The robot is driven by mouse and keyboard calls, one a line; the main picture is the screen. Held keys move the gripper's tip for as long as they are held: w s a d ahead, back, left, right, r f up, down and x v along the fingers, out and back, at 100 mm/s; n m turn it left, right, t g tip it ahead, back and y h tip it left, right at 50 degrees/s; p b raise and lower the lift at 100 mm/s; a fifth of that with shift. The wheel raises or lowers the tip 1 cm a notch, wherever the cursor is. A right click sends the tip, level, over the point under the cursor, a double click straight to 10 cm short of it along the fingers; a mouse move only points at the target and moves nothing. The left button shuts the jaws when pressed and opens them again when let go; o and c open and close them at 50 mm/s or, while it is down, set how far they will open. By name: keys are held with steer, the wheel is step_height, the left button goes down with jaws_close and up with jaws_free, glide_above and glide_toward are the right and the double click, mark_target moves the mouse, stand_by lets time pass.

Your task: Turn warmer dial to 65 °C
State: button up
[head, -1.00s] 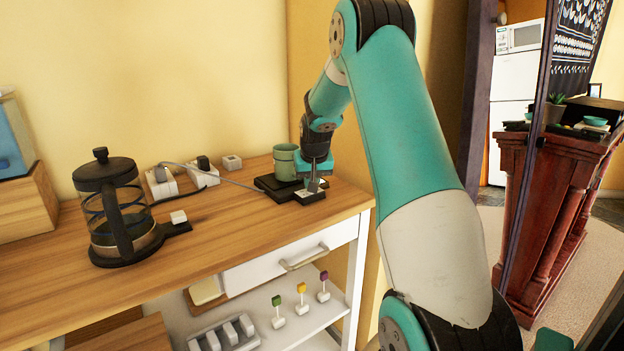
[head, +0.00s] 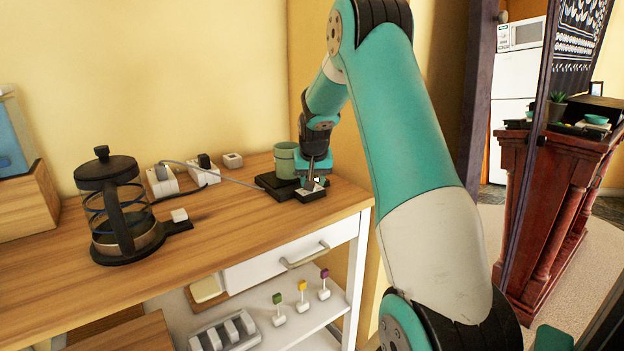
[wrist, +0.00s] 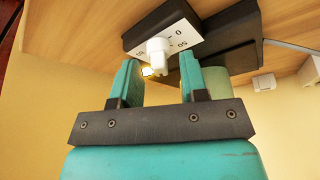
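The warmer (head: 277,185) is a black plate on the wooden top, with a green mug (head: 287,160) on it. Its control box (head: 310,194) faces up near the front edge. In the wrist view the white dial knob (wrist: 158,50) sits on a white scale (wrist: 183,32) marked 0 and 50; another mark is partly hidden. A small yellow light (wrist: 147,71) glows beside the knob. My gripper (wrist: 157,72) is open, with its teal fingers apart at either side of the knob and clear gaps between. I cannot tell the knob's exact setting.
Sockets (head: 202,172) and a grey cable lie behind. A drawer handle (head: 304,256) is below the front edge.

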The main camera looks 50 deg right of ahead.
steer(key=v, duration=1.7)
steer(key=shift+r, duration=0.25)
steer(key=s+a+n+y+p, duration=0.2)
steer(key=a+n, duration=0.2)
steer(key=a, duration=0.8)
steer(key=s+a+n+y+p, duration=0.2)
steer(key=a+n, duration=0.2)
steer(key=a, duration=0.9)
steer(key=s+a+n+g+y+p, duration=0.2)
steer(key=s+a+n, duration=0.5)
steer(key=s+a, duration=0.9)
steer(key=shift+s+f+n+g+y, duration=0.45)
steer(key=shift+s+g+y, duration=0.25)
steer(key=shift+s, duration=0.55)
steer(key=shift+a, duration=0.15)
stand_by(0.5)
